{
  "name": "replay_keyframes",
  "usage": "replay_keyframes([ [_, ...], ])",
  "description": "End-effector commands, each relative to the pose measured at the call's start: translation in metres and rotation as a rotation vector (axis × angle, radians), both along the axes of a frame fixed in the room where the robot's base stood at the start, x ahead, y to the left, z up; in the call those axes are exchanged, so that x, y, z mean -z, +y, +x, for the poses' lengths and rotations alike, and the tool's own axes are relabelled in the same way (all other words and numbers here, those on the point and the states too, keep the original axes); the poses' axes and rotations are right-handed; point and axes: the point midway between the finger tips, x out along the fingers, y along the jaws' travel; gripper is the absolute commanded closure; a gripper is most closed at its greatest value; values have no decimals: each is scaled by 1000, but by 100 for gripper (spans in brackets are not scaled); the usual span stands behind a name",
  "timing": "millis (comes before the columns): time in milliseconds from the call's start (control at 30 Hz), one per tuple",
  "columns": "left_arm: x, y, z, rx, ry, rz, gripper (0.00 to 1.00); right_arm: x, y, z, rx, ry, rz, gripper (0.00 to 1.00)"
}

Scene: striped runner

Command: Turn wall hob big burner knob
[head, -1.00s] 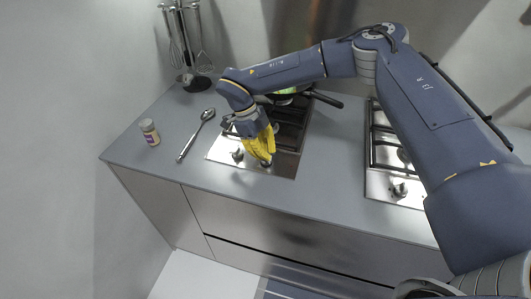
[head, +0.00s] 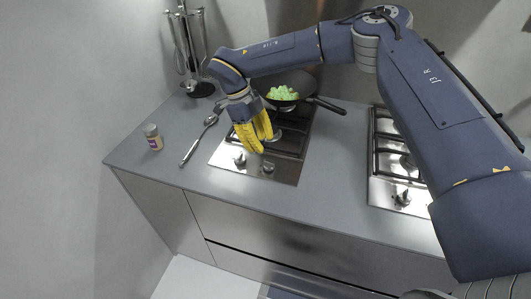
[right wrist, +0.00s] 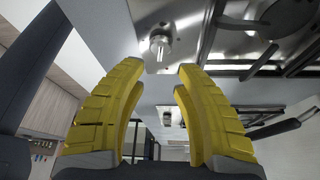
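The left hob (head: 225,160) is a steel plate with dark grates set in the grey counter. It has two knobs on its front strip, a left knob (head: 240,159) and a right knob (head: 267,167). My right gripper (head: 257,148) has yellow fingers and is above the hob, just behind the knobs and apart from them. In the right wrist view the fingers (right wrist: 160,72) are spread with nothing between them. One knob (right wrist: 160,43) shows beyond the gap; I cannot tell which. My left gripper is not in view.
A dark pan (head: 300,82) with green food stands at the back of the left hob, handle pointing right. A spoon (head: 190,150) and a small jar (head: 153,138) are to the left. A utensil stand (head: 200,88) is behind. A second hob (head: 380,185) is at right.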

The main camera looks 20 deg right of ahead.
Motion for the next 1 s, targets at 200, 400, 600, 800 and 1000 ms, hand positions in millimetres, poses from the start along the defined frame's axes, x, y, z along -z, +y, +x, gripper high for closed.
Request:
replay_keyframes([
  [200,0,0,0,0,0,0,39,-29,9,9,0,-2,-1,69],
  [400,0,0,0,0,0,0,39,-42,13,12,0,1,-1,69],
  [600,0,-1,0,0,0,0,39,-46,14,13,-1,1,0,69],
  [800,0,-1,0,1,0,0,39,-46,14,13,-1,2,0,69],
  [1000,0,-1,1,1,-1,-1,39,-44,17,12,-3,4,7,69],
])
